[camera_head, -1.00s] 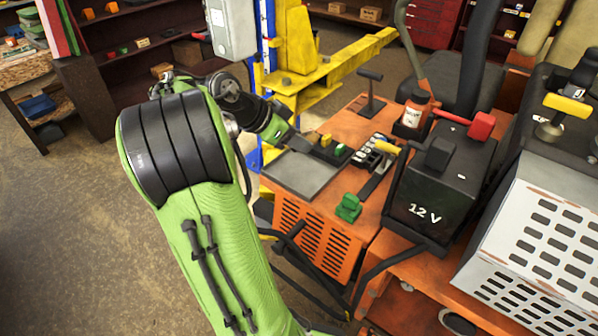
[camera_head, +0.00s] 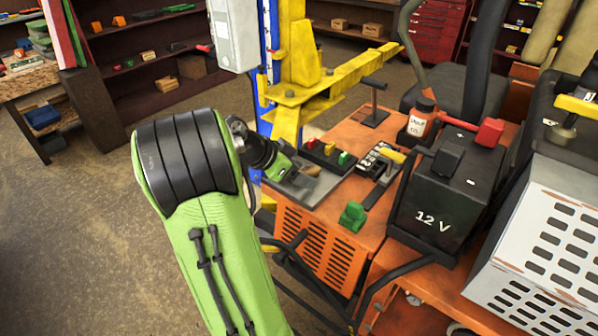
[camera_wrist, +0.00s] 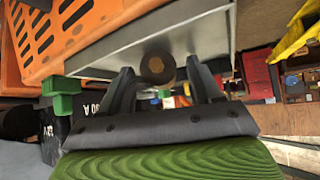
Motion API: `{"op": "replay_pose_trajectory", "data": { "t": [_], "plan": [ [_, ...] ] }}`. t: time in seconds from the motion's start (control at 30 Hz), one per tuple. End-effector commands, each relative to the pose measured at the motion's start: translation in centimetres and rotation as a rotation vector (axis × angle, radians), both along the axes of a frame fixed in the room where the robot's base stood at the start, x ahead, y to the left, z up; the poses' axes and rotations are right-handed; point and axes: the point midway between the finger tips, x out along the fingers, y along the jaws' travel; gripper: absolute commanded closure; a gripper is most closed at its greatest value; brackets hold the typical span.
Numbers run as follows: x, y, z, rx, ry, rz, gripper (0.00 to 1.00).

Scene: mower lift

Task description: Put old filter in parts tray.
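The old filter (camera_head: 312,170) shows as a small brown piece at my fingertips, over the grey parts tray (camera_head: 335,190) on the orange deck. In the wrist view the filter (camera_wrist: 158,67) shows a round brown end between my two fingers, with a gap on each side. It seems to rest on the tray (camera_wrist: 215,50), though the contact is hidden. My gripper (camera_head: 302,174) is low at the tray, and in the wrist view its fingers (camera_wrist: 160,75) stand apart.
A black strip with small coloured parts (camera_head: 328,154) lies along the tray's back edge. A green block (camera_head: 352,216) sits at the deck's front. A 12 V battery (camera_head: 447,195) and a bottle (camera_head: 421,117) stand to the right. The yellow lift arm (camera_head: 340,80) rises behind.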

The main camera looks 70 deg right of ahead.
Motion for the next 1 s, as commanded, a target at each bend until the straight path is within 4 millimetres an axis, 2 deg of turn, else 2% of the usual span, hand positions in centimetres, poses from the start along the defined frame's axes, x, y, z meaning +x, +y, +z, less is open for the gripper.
{"op": "replay_pose_trajectory", "data": {
  "t": [0.33, 0.43, 0.8, 1.0],
  "plan": [
    [0.0, 0.0, 0.0, 0.002, 0.0, 0.001, 0.35],
    [0.1, 0.0, 0.6, 0.002, 0.0, 0.001, 0.35],
    [5.0, 4.6, 7.3, -0.001, -0.001, 0.005, 0.35],
    [6.1, 5.8, 8.8, 0.001, -0.001, 0.001, 0.35]
  ]
}}
